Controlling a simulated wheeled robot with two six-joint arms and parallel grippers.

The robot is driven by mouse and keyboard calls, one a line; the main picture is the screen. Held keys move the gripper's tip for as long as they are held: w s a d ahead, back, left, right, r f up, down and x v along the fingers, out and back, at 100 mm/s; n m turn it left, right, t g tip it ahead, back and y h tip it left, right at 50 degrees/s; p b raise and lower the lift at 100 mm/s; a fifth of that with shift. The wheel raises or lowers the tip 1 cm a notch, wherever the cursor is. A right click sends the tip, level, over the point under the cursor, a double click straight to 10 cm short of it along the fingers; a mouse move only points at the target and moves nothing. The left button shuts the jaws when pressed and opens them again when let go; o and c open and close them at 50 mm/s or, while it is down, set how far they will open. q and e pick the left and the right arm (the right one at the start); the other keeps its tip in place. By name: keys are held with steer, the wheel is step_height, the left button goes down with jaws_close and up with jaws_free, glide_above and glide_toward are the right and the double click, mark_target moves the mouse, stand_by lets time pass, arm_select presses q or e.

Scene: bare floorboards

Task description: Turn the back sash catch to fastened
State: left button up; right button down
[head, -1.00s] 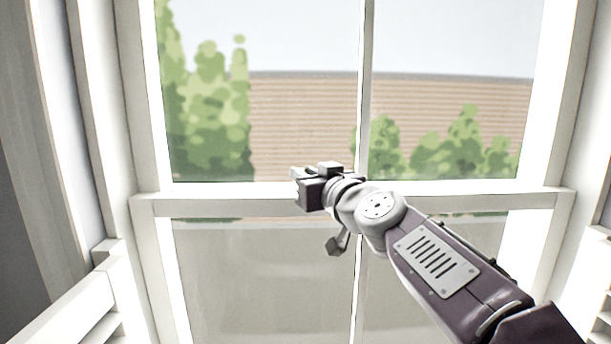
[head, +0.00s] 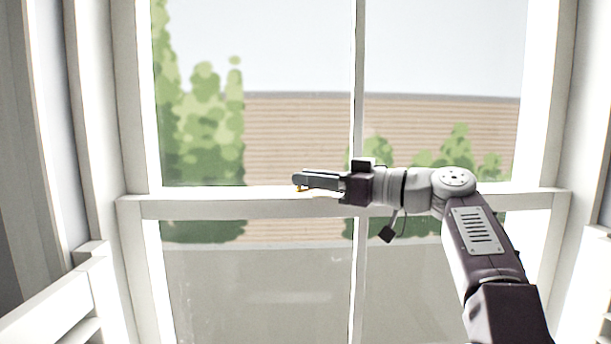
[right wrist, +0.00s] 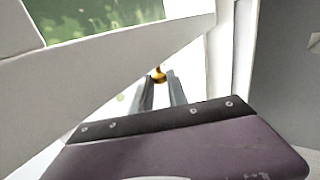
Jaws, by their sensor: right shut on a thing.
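The sash catch (head: 300,189) is a small brass piece on the white meeting rail, mostly hidden behind my fingers in the head view. In the right wrist view its brass knob (right wrist: 159,75) shows between the fingertips. My right gripper (head: 298,179) lies along the rail, pointing left, with its fingers shut on the catch. The fingers also show in the right wrist view (right wrist: 160,84). A thin brass edge shows on the rail just under the fingers. Which way the catch is turned cannot be told. My left gripper is in neither view.
The white meeting rail (head: 220,206) crosses the window, with a thin vertical glazing bar (head: 358,90) behind my wrist. White window jambs stand at both sides. A white slatted piece (head: 50,300) is at lower left. Space in front of the lower panes is clear.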

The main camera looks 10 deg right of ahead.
steer(key=n+g+p, duration=0.1)
steer(key=d+n+g+y+p, duration=0.1)
steer(key=p, duration=0.1)
steer(key=shift+s+r+g+y, duration=0.1)
steer(key=shift+r+g+y, duration=0.1)
steer(key=shift+g+y, duration=0.15)
steer(key=shift+s+d+f+n+g+y+p, duration=0.1)
steer(key=shift+f+n+g+y+p, duration=0.1)
steer(key=shift+n+g+p, duration=0.25)
steer(key=shift+s+d+f+n+g+y+p, duration=0.15)
steer(key=shift+n+g+p, duration=0.1)
steer(key=shift+g+p, duration=0.35)
steer(key=shift+w, duration=0.1)
steer(key=c, duration=1.5)
jaws_free()
steer(key=shift+o, duration=0.9)
steer(key=shift+a+r, duration=0.1)
steer(key=shift+a, duration=0.05)
steer(key=v, duration=0.9)
steer(key=shift+p, duration=0.35)
